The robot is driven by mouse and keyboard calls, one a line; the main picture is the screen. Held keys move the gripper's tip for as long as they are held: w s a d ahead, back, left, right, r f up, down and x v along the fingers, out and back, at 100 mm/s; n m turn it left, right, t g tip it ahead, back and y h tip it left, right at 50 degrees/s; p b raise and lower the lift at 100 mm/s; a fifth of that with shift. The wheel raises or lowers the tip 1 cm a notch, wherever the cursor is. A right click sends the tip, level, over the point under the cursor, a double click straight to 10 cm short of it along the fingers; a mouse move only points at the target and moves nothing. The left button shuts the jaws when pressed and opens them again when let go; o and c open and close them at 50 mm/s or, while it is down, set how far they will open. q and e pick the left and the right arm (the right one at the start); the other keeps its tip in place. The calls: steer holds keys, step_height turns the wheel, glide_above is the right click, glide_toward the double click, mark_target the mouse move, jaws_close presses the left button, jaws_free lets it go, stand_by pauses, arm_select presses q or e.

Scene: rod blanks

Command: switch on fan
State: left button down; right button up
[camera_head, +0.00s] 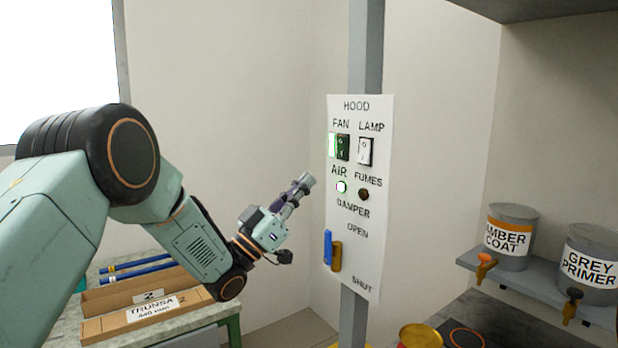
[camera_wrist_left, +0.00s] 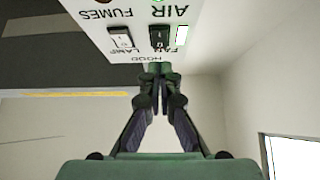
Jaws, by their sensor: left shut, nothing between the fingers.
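The white hood panel (camera_head: 347,105) carries a dark FAN rocker switch (camera_head: 343,147) with a bright green strip (camera_head: 333,145) glowing beside it. The round AIR light (camera_head: 341,187) also glows green-white. My left gripper (camera_head: 307,181) is shut and empty, pointing at the panel from its left, apparently a little short of it. In the left wrist view, which is upside down, the closed fingertips (camera_wrist_left: 158,70) lie just below the FAN switch (camera_wrist_left: 159,38) in the picture, and its lit strip (camera_wrist_left: 183,34) shows at the switch's side. Whether the tips touch the panel cannot be told. My right gripper is not in view.
A white LAMP switch (camera_head: 365,151), a dark FUMES light (camera_head: 363,194) and a blue-handled damper lever (camera_head: 328,247) share the panel. Paint cans (camera_head: 511,240) stand on a shelf at right. A cardboard box (camera_head: 150,300) lies on the bench at lower left.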

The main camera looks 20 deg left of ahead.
arm_select(q)
step_height(320, 180, down, 6)
steer(key=s+a+b, duration=0.1)
steer(key=s+a, duration=0.1)
steer(key=shift+r, duration=0.25)
